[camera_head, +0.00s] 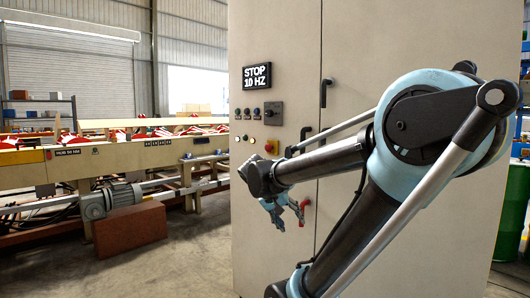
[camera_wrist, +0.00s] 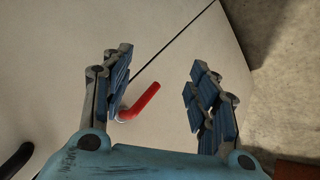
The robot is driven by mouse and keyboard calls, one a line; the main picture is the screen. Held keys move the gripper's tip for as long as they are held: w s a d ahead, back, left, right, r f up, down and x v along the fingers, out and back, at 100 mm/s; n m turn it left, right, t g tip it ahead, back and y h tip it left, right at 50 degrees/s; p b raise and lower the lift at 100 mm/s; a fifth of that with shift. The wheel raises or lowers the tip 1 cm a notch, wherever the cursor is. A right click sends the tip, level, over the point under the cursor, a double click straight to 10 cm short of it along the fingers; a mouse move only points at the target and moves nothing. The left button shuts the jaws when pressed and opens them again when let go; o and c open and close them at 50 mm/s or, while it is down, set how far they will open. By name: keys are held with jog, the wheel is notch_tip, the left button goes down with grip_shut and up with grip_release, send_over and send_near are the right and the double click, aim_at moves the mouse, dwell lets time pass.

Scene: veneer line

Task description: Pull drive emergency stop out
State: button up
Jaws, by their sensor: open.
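A small red knob on a yellow plate, which looks like the drive emergency stop (camera_head: 271,147), is on the front of the tall beige cabinet (camera_head: 290,45). It is too small to tell whether it is pushed in or out. My gripper (camera_head: 282,213) is open, below the knob and in front of the cabinet. A bent red handle (camera_head: 304,207) shows beside the fingers. In the wrist view my gripper (camera_wrist: 160,80) has its fingers spread, and the red handle (camera_wrist: 140,101) shows close to the left finger; I cannot tell whether they touch. The knob does not show there.
A display (camera_head: 257,76) reads STOP 10 HZ. A black rotary switch (camera_head: 273,113) and several small buttons sit above the knob. A black door handle (camera_head: 326,92) sticks out at right. A conveyor (camera_head: 85,160) and a brown block (camera_head: 130,228) stand left.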

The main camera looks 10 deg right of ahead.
jog(key=w+a+r+m+t+h, duration=0.3)
jog(key=w+a+r+h, duration=0.1)
jog(key=w+r, duration=0.8)
jog(key=m+t+h, duration=0.3)
jog(key=t+h, duration=0.1)
send_near(266, 148)
jog(key=x, duration=0.9)
jog(key=shift+s+d, duration=0.15)
jog(key=shift+d, duration=0.1)
grip_shut()
jog(key=shift+s+a, duration=0.3)
jog(key=shift+a, duration=0.2)
grip_release()
